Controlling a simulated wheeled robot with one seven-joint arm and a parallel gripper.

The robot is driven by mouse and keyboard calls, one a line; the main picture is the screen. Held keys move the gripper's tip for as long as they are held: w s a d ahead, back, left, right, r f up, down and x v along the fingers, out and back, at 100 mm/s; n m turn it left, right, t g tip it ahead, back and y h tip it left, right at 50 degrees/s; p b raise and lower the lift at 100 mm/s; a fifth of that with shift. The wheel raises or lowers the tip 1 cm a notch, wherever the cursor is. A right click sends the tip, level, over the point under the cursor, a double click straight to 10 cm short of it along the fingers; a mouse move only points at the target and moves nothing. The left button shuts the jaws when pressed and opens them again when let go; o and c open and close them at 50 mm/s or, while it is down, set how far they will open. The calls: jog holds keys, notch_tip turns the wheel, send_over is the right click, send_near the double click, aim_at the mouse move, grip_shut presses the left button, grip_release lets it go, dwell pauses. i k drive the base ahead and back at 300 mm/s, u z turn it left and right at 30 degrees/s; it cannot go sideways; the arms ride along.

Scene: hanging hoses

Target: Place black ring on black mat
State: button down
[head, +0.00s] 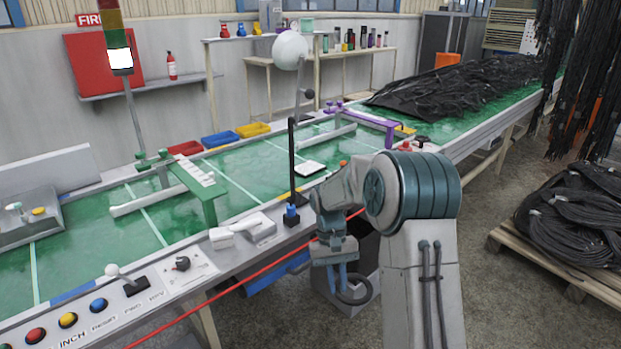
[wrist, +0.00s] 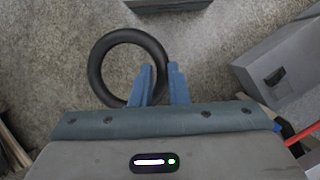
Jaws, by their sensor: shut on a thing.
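The black ring (wrist: 97,70) is in my gripper (wrist: 160,82) in the wrist view, its right side between the two blue fingers and its open loop out to the left. In the head view my gripper (head: 340,284) points down beside the green-topped bench, and part of the ring (head: 358,299) shows at its fingertips, above the floor. I cannot single out the black mat for certain. A black sheet (head: 410,106) lies under the hoses at the bench's far end, and a small dark rectangle (head: 136,288) is on the near control panel.
The long green bench (head: 90,238) runs along the left, with a black post (head: 292,160) near its front edge. A red line (head: 230,285) crosses in front. Coiled hoses (head: 580,220) lie on a pallet at right. A grey box (wrist: 280,70) stands right in the wrist view.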

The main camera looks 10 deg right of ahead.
aim_at(312, 171)
jog(key=z, duration=1.65)
jog(key=i, duration=1.3)
jog(key=u, duration=2.2)
